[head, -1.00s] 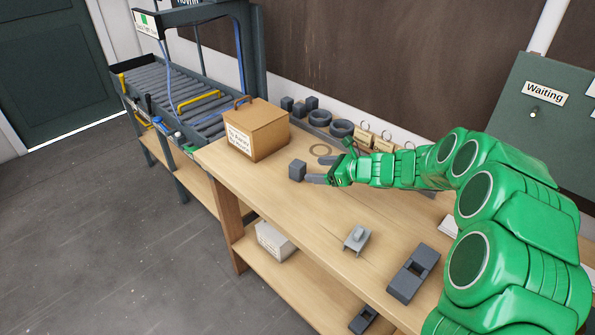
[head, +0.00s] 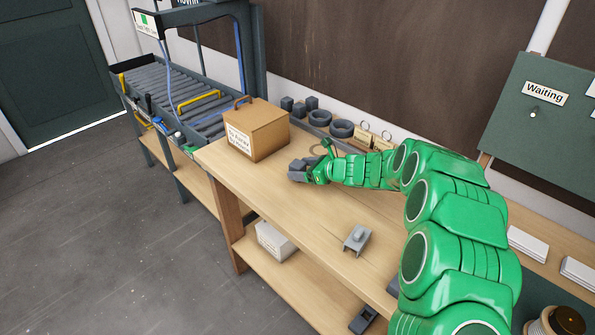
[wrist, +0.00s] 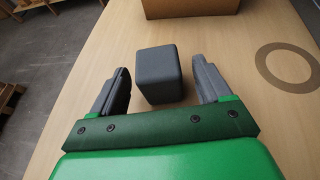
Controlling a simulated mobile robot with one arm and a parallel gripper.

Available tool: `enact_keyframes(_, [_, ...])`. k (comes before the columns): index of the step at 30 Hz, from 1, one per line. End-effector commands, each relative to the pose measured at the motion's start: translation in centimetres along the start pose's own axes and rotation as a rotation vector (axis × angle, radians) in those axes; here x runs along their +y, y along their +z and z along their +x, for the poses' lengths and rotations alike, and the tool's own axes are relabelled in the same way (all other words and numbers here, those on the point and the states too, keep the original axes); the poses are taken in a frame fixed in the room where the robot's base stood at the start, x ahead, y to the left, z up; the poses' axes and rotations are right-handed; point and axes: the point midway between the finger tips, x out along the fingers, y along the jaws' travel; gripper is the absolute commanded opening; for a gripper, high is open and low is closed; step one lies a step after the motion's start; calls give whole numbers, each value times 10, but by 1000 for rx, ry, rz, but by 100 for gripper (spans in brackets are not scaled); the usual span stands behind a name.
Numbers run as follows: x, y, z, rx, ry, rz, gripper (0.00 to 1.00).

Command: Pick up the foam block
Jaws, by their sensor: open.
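The foam block (wrist: 158,73) is a small dark grey cube on the wooden bench top. In the wrist view it sits between my two grey fingers, slightly ahead of their middle, with a gap on each side. My gripper (wrist: 160,92) is open around it and empty. In the head view my gripper (head: 303,170) is low over the bench, close in front of the cardboard box, and its fingers partly hide the foam block (head: 296,175).
The cardboard box (head: 262,137) stands just beyond the block. Black rings (head: 342,129) and small dark blocks (head: 287,104) lie along the back. A grey fixture (head: 357,239) stands on the bench at the front. A roller conveyor (head: 190,95) is at the left. A ring mark (wrist: 287,63) lies right of the block.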

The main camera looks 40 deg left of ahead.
Motion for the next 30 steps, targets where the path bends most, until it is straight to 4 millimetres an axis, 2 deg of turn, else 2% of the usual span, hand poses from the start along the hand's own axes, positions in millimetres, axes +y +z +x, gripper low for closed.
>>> enact_keyframes(6, [1, 0, 19, 0, 1, 0, 78])
enact_keyframes(13, [1, 0, 20, 0, 1, 1, 76])
enact_keyframes(23, [0, 0, 20, 0, 0, 0, 26])
enact_keyframes(30, [0, 0, 20, 0, 0, 0, 23])
